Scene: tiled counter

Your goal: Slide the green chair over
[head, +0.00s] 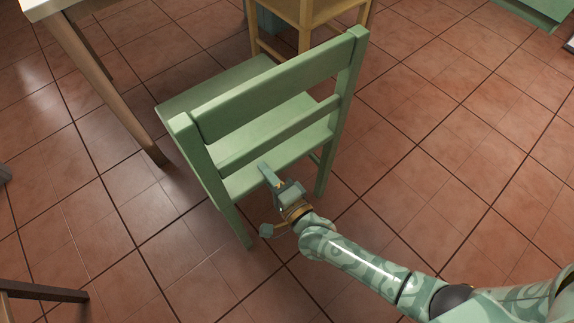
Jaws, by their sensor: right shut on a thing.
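The green chair (262,90) stands upright on the tiled floor in the middle of the head view, its slatted back towards me. My right gripper (269,178) reaches in from the lower right and is shut on the chair at the rear, below the lower back slat. The exact hold between the fingers is partly hidden by the gripper itself. My left gripper is not in view.
A table (88,52) with a wooden leg stands at the upper left, near the chair. A wooden stool-like piece (308,12) stands just behind the chair. A dark wooden bar (42,291) shows at the lower left. The tiled floor (455,130) to the right is clear.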

